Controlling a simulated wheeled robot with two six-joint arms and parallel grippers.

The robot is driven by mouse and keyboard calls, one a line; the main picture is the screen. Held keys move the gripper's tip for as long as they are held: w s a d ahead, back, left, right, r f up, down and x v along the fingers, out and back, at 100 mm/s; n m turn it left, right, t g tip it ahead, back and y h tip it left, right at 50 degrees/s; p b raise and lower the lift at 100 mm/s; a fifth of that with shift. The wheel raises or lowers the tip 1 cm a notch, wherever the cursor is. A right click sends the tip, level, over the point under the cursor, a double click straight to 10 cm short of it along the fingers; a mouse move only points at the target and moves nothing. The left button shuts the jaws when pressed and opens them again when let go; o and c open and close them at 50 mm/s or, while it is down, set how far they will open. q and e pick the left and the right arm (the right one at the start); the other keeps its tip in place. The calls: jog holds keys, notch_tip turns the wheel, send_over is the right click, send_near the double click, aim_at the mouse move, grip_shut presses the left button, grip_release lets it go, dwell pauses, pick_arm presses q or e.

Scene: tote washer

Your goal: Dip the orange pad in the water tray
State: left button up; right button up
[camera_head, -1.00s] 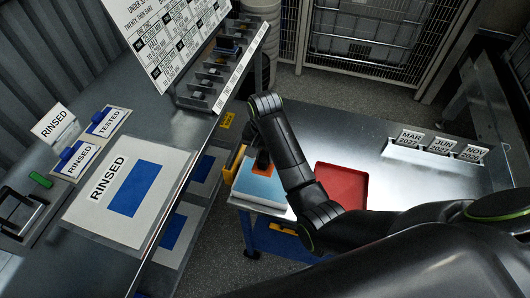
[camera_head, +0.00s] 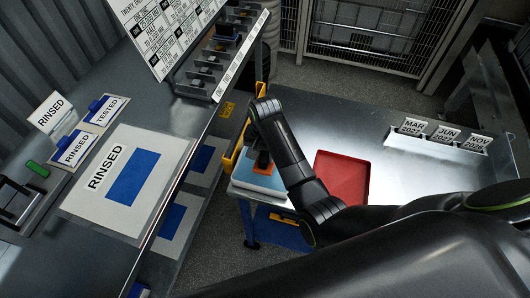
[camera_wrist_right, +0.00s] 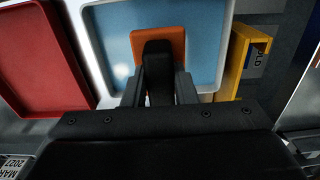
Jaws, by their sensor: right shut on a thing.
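The orange pad (camera_head: 260,171) has a black handle and is over the light blue water tray (camera_head: 255,182) at the end of the metal table. My right gripper (camera_head: 262,158) is shut on the pad's handle. In the right wrist view, the pad (camera_wrist_right: 158,38) is inside the outline of the white-rimmed water tray (camera_wrist_right: 205,50), with my right gripper's fingers (camera_wrist_right: 158,82) on either side of the handle. I cannot tell whether the pad touches the water. Part of the tray is hidden by my arm. My left gripper is not in view.
A red tray (camera_head: 342,177) lies right of the water tray. A yellow holder (camera_head: 231,155) stands at the table's left edge. Date cards (camera_head: 444,134) stand at the back right. The left bench holds a RINSED board (camera_head: 112,190). The table's middle right is clear.

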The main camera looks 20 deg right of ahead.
aim_at(265, 154)
jog(key=shift+f, duration=0.15)
jog(key=shift+f+b, duration=1.2)
jog(key=shift+f, duration=1.3)
notch_tip(265, 154, up, 3)
jog(key=p, duration=0.3)
jog(key=shift+r+p, duration=0.75)
jog(key=shift+r, duration=1.95)
